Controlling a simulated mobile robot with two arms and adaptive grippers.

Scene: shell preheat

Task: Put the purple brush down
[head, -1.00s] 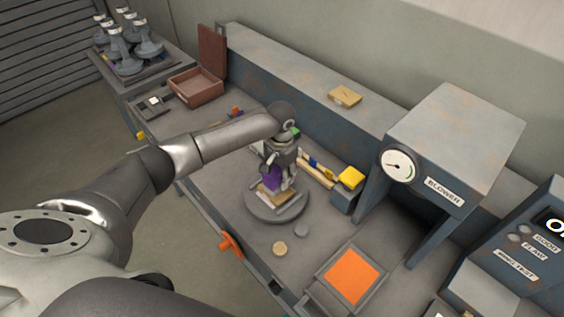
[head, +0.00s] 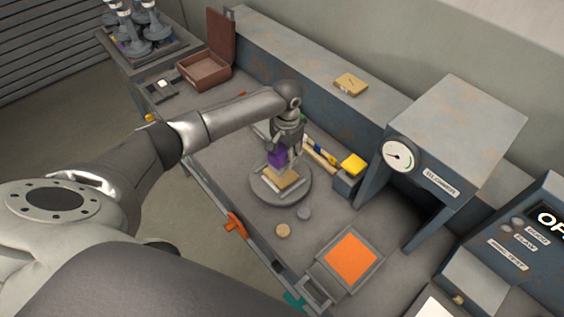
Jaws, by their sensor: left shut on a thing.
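The purple brush (head: 277,157) is held upright in my left gripper (head: 285,153), which points down over a round grey plate (head: 265,193). The brush's lower end has pale bristles (head: 284,179), at a small light-coloured block or frame on the plate. I cannot tell whether the bristles touch it. My left gripper is shut on the brush and hides part of it. My right gripper is not in view.
Behind the gripper, several tools (head: 318,151) lie beside a yellow-topped block (head: 353,163). An orange pad (head: 350,258) and two small discs lie in front. An open brown box (head: 205,70) stands far left.

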